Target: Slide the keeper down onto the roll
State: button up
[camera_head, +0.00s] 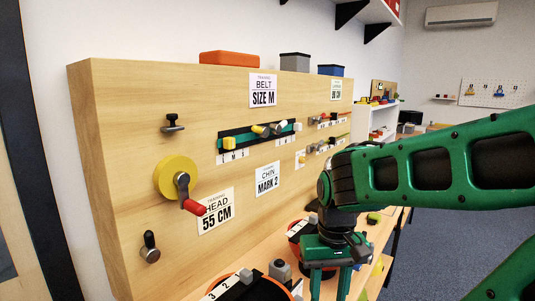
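No part is plainly marked as the keeper or the roll, so I cannot tell for sure which they are. A round yellow disc (173,178) with a crank and red handle (194,207) sits on the wooden board (110,150). A dark metal knob (173,124) is above it and another (149,248) below it. A dark green strap (262,134) on the board carries a yellow block (229,144) and small cylinders. My gripper (330,286) points down, right of the board, with its green fingers apart. It looks empty; its tips are near the bottom edge of view.
Cards read belt size M (263,90), chin mark 2 (267,179) and head 55 cm (216,210). Orange-and-black round items (262,289) with numbered strips lie below the board, close to my gripper. Bins stand on the board's top. Open floor (460,220) lies to the right.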

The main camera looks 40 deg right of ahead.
aim_at(172, 118)
jog(key=z, duration=0.25)
jog(key=k, duration=1.5)
jog(key=u, duration=0.2)
jog(key=i, duration=1)
jog(key=z, duration=0.05)
